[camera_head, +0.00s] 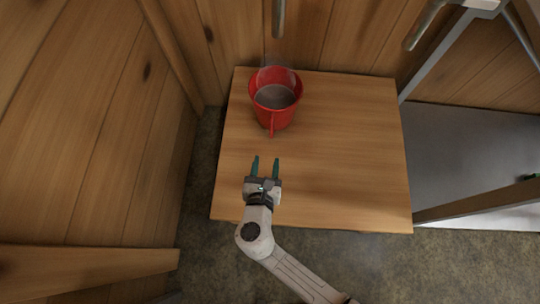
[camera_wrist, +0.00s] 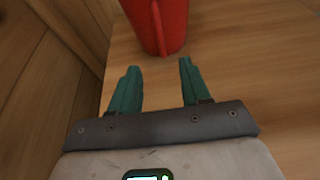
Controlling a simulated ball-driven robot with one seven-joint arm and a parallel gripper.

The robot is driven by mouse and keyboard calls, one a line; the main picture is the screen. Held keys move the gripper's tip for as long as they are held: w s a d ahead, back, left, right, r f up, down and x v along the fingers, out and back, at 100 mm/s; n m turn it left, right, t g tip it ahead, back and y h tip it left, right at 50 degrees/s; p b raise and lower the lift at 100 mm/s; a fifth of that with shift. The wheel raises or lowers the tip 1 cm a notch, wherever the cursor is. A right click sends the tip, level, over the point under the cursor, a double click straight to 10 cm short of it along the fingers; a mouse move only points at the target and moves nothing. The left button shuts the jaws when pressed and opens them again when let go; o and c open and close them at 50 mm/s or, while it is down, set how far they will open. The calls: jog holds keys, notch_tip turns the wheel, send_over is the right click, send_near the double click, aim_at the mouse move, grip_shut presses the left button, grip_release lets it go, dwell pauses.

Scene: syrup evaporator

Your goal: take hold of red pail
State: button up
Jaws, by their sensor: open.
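The red pail (camera_head: 283,117) stands upright on the wooden table, toward its back left, with a greyish-brown content inside and faint steam-like haze over it. A red handle runs down its near side, facing my gripper. My gripper (camera_head: 265,164) is open and empty over the table, a short way on the near side of the pail, its green fingers pointing at it. In the wrist view the pail (camera_wrist: 172,22) is ahead at the top, its upper part cut off. There my gripper (camera_wrist: 158,82) has its fingers apart, with bare table between them and the pail beyond the tips.
The wooden table (camera_head: 350,150) is clear to the right of the pail. Plank walls stand behind and at the left. Taps or pipes (camera_head: 278,18) hang over the back edge. A metal-framed grey surface (camera_head: 465,150) lies at the right.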

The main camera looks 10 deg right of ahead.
aim_at(271, 133)
jog(key=b+x, duration=0.6)
jog(key=x, duration=0.8)
grip_shut()
dwell(0.4)
dwell(1.1)
